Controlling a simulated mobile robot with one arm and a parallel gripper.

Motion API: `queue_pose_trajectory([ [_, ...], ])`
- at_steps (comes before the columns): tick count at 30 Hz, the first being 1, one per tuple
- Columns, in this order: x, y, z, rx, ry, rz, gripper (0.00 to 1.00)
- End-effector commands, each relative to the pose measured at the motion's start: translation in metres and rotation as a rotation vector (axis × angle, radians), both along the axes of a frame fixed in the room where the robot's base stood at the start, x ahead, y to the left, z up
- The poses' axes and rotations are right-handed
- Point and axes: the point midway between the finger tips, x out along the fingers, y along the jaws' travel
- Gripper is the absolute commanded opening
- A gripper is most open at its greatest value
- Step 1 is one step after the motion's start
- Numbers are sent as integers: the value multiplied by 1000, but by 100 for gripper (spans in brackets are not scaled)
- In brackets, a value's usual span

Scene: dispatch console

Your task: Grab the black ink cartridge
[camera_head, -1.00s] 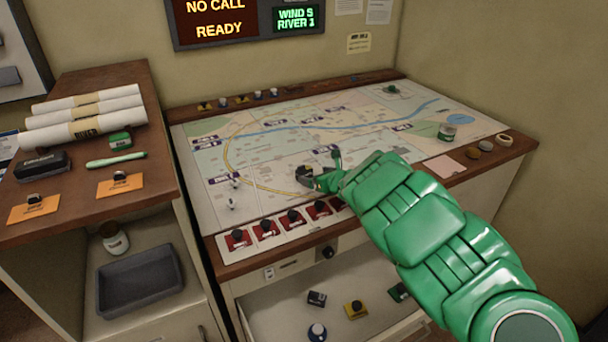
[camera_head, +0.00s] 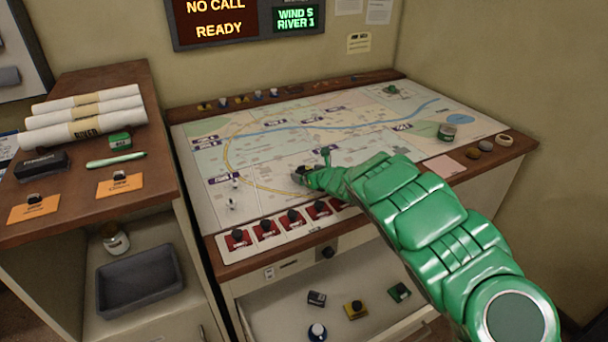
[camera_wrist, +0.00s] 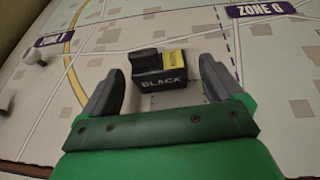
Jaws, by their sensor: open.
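The black ink cartridge (camera_wrist: 160,74) shows in the wrist view as a dark block marked "BLACK", with a yellow label on its right and a raised tab on top. It lies on the map board (camera_head: 270,150). My gripper (camera_wrist: 160,88) is open, with one dark finger on each side of the cartridge and gaps visible on both sides. In the head view my gripper (camera_head: 313,168) is low over the map's middle, and the cartridge there is mostly hidden by it.
Red blocks with black knobs (camera_head: 265,228) line the map's front edge. An open drawer (camera_head: 290,300) below holds several small items. Small white pieces (camera_head: 235,182) stand left of my gripper. The left cabinet holds paper rolls (camera_head: 85,130).

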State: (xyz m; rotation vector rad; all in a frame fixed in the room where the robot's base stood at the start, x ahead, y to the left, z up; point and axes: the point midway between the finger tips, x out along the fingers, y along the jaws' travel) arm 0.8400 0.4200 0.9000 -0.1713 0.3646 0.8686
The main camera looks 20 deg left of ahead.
Motion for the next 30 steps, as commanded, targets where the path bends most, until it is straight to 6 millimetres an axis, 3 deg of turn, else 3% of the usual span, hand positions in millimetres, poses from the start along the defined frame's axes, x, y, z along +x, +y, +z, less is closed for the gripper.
queue_pose_trajectory([
  [9, 11, 15, -10, -2, 4, 0, 94],
  [18, 13, 16, -10, -2, 2, 0, 92],
  [28, 13, 16, -10, -3, 2, -1, 42],
  [30, 13, 16, -10, -3, 2, -1, 38],
])
